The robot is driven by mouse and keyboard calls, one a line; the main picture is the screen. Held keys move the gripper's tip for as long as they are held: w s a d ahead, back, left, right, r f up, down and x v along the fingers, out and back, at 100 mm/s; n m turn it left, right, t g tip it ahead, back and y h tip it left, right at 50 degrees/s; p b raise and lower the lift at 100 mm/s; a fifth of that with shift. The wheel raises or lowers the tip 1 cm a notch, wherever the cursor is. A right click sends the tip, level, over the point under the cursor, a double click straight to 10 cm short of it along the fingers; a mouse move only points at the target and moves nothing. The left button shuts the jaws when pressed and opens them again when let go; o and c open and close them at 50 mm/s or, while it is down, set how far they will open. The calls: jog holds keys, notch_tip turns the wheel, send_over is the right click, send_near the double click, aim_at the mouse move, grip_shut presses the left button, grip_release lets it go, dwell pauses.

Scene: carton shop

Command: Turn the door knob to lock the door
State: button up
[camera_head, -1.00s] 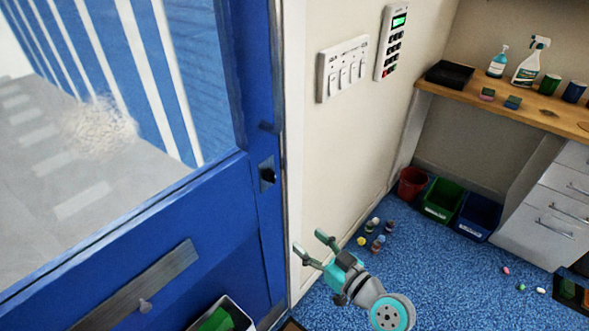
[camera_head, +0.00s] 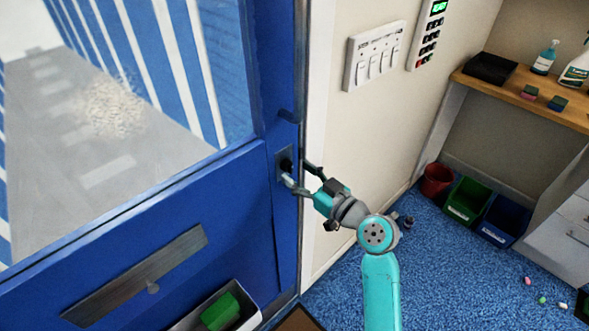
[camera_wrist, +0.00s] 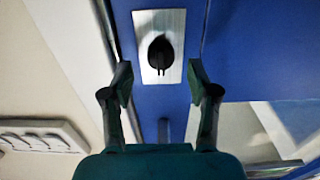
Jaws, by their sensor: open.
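The blue door (camera_head: 200,210) has a window and fills the left of the head view. Its small black knob (camera_head: 285,165) sits on a metal plate near the door's right edge. In the wrist view the black knob (camera_wrist: 161,52) stands on the silver plate (camera_wrist: 172,22), just ahead of and between my fingers. My gripper (camera_head: 300,178) is open, with one finger on each side of the knob's line. It holds nothing.
A switch panel (camera_head: 374,56) and keypad (camera_head: 428,35) are on the wall at right. A bin with a green item (camera_head: 220,312) hangs low on the door. Coloured bins (camera_head: 465,199) stand under the wooden counter (camera_head: 535,97).

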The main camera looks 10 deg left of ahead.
aim_at(288, 167)
jog(key=shift+x, duration=1.25)
grip_shut()
